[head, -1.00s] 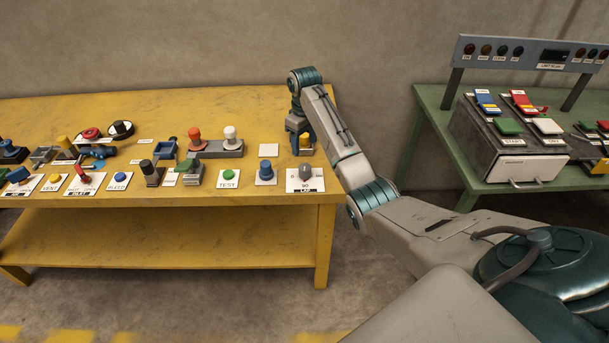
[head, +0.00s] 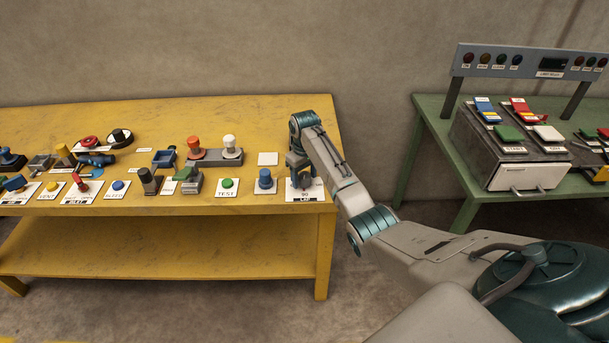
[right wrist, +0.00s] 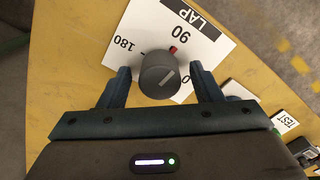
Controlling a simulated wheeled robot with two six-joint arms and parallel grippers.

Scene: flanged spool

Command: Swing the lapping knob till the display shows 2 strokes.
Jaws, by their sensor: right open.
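The lapping knob (right wrist: 157,74) is a dark grey cylinder with a pale line on its top and a small red mark beside it. It stands on a white plate (right wrist: 205,50) marked LAP, 90 and 180. My right gripper (right wrist: 161,86) is open, with one finger on each side of the knob; contact is not clear. In the head view my right gripper (head: 298,180) is over the LAP plate (head: 316,192) and mostly hides the knob. A dark display (head: 552,64) sits on the panel above the green table; I cannot read a number. My left gripper is out of view.
The yellow table (head: 250,110) holds several other controls. A blue knob (head: 265,178) and a green TEST button (head: 227,184) lie left of the LAP plate. The green table (head: 432,108) with a grey box (head: 490,150) stands to the right, across a gap.

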